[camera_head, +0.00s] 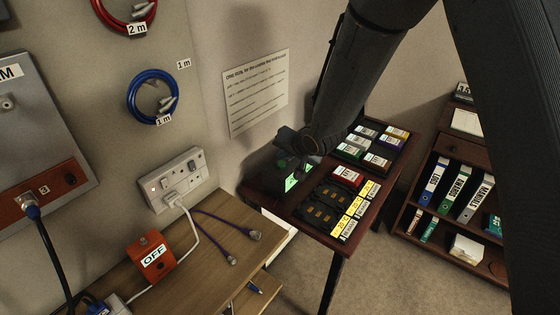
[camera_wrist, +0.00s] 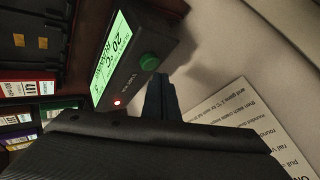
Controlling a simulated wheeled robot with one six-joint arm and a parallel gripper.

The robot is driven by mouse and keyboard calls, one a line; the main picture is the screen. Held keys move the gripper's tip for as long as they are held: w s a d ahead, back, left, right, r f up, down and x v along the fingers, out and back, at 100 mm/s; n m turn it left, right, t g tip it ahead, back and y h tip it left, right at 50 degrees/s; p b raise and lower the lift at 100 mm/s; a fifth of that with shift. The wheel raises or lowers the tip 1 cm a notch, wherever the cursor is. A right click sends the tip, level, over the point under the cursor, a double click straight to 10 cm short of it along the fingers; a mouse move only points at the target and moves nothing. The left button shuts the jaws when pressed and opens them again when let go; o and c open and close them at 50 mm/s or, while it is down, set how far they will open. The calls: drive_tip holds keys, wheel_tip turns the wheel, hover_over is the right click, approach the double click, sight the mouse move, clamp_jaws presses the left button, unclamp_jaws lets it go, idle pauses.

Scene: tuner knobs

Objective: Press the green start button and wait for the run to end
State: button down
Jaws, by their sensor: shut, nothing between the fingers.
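A dark control box has a lit green screen (camera_wrist: 112,50) reading "20 °C" with smaller text I cannot read surely. Its round green button (camera_wrist: 149,62) sits beside the screen, and a small red light (camera_wrist: 117,102) glows on the same face. My gripper (camera_wrist: 160,80) is shut and empty, its fingertips right by the button; I cannot tell whether they touch it.
The dark table (camera_head: 280,205) also holds a black tray with slots (camera_head: 322,207), yellow-labelled blocks (camera_head: 352,212) and coloured labelled modules (camera_head: 376,160). A wall notice (camera_head: 257,92) hangs close behind my gripper. A wooden bench (camera_head: 200,270) stands left; a binder shelf (camera_head: 455,190) stands right.

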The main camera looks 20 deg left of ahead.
sight(283, 166)
idle(0.3)
wheel_tip(283, 166, up, 6)
drive_tip(key=p, duration=0.5)
drive_tip(key=shift+p, duration=0.4)
idle(0.3)
drive_tip(key=s+d+r+g+h+b, duration=0.1)
drive_tip(key=s+d+h, duration=0.2)
drive_tip(key=d, duration=1)
drive_tip(key=s+d+r+g+h+b, duration=0.15)
drive_tip(key=s+d, duration=0.25)
drive_tip(key=d, duration=0.8)
drive_tip(key=s+d+g+h, duration=0.1)
drive_tip(key=s+d, duration=0.5)
drive_tip(key=s, duration=0.2)
drive_tip(key=s+d+g+b, duration=0.1)
drive_tip(key=s+d+g, duration=0.1)
drive_tip(key=s+d, duration=0.3)
drive_tip(key=s, duration=0.4)
drive_tip(key=shift+d+r+h, duration=0.2)
drive_tip(key=shift+d+h, duration=0.15)
